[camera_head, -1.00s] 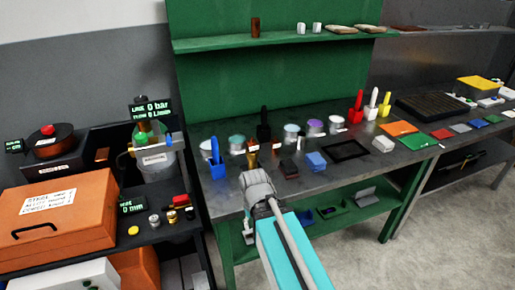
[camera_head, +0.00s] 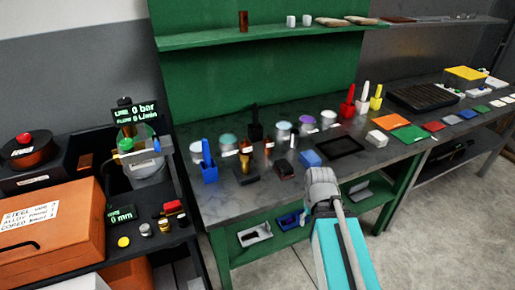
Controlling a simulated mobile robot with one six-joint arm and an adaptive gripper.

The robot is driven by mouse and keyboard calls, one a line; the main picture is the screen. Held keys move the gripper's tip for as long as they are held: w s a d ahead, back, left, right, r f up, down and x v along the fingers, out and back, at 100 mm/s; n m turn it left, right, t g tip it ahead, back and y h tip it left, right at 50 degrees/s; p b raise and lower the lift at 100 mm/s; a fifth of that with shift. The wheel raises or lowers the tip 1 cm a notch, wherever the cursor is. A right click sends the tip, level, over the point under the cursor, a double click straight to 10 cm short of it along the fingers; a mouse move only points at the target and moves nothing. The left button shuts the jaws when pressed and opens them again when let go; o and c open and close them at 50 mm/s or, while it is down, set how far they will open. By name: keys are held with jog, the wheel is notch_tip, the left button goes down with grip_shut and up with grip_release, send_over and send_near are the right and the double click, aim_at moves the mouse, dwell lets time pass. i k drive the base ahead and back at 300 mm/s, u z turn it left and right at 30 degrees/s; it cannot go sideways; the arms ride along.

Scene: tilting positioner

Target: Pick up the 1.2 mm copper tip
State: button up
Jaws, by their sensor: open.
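I cannot tell a 1.2 mm copper tip for certain; any marking is too small to read. Several small capped or metal pieces stand on the dark cart at left: a yellow one (camera_head: 124,242), a silver one (camera_head: 145,229) and a gold-coloured one (camera_head: 164,225). My gripper (camera_head: 321,180) is at the front edge of the workbench, well to the right of these pieces. Its grey end faces away from me, so its fingertips are mostly hidden. It is open, and I see nothing held in it.
The workbench (camera_head: 245,206) carries a blue holder (camera_head: 209,170), several lidded jars, a blue block (camera_head: 310,158) and a black frame (camera_head: 340,146). The cart bears an orange case (camera_head: 60,235) and a display reading 0 mm (camera_head: 121,214). Floor right of the bench is clear.

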aim_at(246, 146)
jog(key=z, duration=0.5)
jog(key=k, duration=1.2)
jog(key=u, duration=0.75)
jog(key=i, duration=0.55)
jog(key=z, duration=0.05)
